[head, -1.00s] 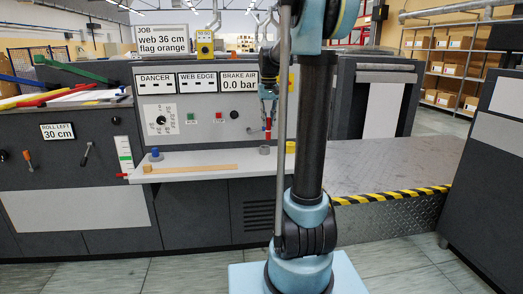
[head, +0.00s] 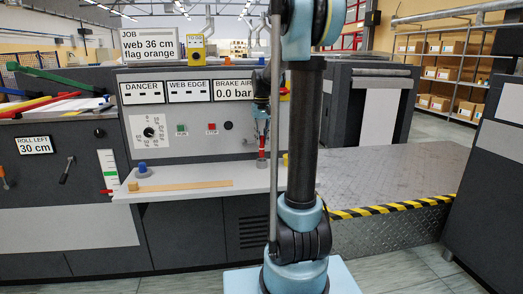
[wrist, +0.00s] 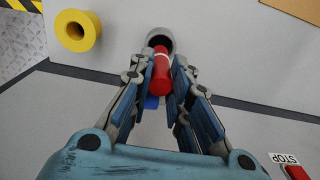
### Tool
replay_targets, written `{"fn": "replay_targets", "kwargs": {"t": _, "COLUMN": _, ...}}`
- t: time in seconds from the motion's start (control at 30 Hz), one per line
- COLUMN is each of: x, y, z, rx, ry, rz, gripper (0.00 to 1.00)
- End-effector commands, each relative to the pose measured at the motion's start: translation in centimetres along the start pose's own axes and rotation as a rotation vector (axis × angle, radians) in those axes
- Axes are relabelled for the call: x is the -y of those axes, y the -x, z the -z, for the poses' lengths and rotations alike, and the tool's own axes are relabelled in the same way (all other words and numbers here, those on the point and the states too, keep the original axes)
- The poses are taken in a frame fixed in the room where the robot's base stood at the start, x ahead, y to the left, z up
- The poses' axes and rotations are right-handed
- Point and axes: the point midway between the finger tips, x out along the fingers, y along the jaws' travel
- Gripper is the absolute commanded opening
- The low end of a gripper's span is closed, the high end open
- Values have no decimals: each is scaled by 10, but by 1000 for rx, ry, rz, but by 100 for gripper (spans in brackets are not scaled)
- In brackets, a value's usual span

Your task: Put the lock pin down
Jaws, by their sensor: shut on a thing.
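My gripper (wrist: 160,90) is shut on the red lock pin (wrist: 160,75), which has a pale band. In the wrist view the pin's far end is at the mouth of a grey round cup (wrist: 158,38); I cannot tell whether it is inside. A small blue part (wrist: 151,102) shows beside the pin between the fingers. In the head view the red pin (head: 262,145) hangs upright below my gripper, over the pale shelf (head: 210,174).
A yellow spool (wrist: 77,30) stands left of the cup in the wrist view. A blue knob-like piece (head: 142,169) and a tan strip (head: 185,185) are on the shelf. The console (head: 190,120) with its red stop button (head: 211,126) rises behind.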

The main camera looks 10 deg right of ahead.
Motion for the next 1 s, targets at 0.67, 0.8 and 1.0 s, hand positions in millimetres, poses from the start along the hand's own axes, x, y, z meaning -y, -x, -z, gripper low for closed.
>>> {"fn": "replay_targets", "kwargs": {"t": 0.67, "x": 0, "y": -42, "z": 0, "rx": 0, "ry": 0, "rz": 0, "gripper": 0}}
{"fn": "replay_targets", "kwargs": {"t": 0.8, "x": 0, "y": -44, "z": 0, "rx": 0, "ry": 0, "rz": 0, "gripper": 28}}
{"fn": "replay_targets", "kwargs": {"t": 1.0, "x": 0, "y": -44, "z": 0, "rx": 0, "ry": 0, "rz": 0, "gripper": 37}}
